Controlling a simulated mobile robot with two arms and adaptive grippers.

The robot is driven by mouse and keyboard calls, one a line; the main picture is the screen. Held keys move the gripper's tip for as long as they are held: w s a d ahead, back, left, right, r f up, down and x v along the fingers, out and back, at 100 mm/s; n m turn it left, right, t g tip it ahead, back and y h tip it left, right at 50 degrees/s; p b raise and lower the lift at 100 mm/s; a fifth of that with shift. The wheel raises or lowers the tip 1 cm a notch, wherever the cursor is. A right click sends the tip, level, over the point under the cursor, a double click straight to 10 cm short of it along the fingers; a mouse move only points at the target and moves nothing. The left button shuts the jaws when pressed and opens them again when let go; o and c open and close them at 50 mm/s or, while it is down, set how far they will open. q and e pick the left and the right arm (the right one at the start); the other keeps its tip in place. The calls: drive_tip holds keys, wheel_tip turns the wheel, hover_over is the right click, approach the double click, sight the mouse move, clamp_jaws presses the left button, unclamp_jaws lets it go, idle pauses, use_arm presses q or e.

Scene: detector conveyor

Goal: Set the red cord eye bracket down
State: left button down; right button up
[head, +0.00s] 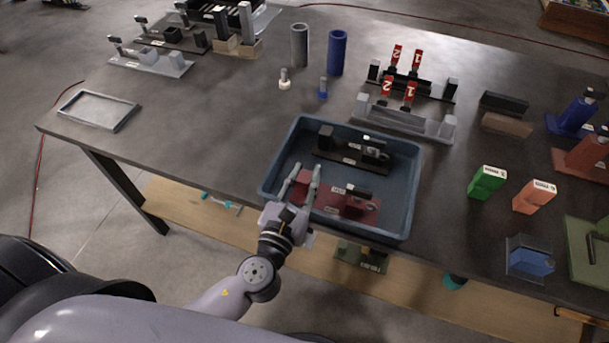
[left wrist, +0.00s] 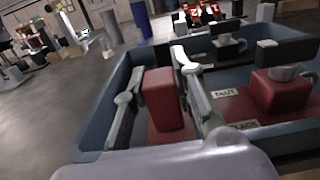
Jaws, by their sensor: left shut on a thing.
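The red cord eye bracket (head: 335,206) is inside the blue tray (head: 412,192), at its near side. It has a flat red base with small white labels, an upright red block at each end and a dark and grey fitting on the right one. My left gripper (head: 305,181) reaches in over the tray's near wall. In the left wrist view its fingers are shut on the left red block (left wrist: 162,98), one on each side. The base looks level and low in the tray; whether it touches the floor I cannot tell. My right gripper is not in view.
A black bracket (head: 349,156) of similar shape sits at the tray's far side. Behind the tray stand a grey fixture with red numbered tags (head: 405,120), a blue cylinder (head: 337,52) and a grey one (head: 299,45). Green (head: 487,183) and orange blocks (head: 535,197) stand right.

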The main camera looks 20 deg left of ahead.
use_arm(q)
drive_tip(key=c, duration=1.6)
unclamp_jaws()
drive_tip(key=shift+c, duration=0.2)
drive_tip(key=shift+o, duration=1.4)
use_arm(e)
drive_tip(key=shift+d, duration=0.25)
use_arm(q)
drive_tip(key=shift+r, duration=0.15)
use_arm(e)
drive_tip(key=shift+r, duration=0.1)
use_arm(q)
drive_tip(key=shift+s+r+p, duration=0.1)
drive_tip(key=shift+r+p, duration=0.5)
drive_tip(key=shift+r, duration=0.1)
drive_tip(key=shift+s+a+f+b, duration=0.1)
drive_tip(key=shift+s+b, duration=0.95)
drive_tip(key=shift+s, duration=1.95)
drive_tip(key=shift+s+a+f+b, duration=0.1)
drive_tip(key=shift+s+b, duration=0.95)
drive_tip(key=shift+s, duration=1.9)
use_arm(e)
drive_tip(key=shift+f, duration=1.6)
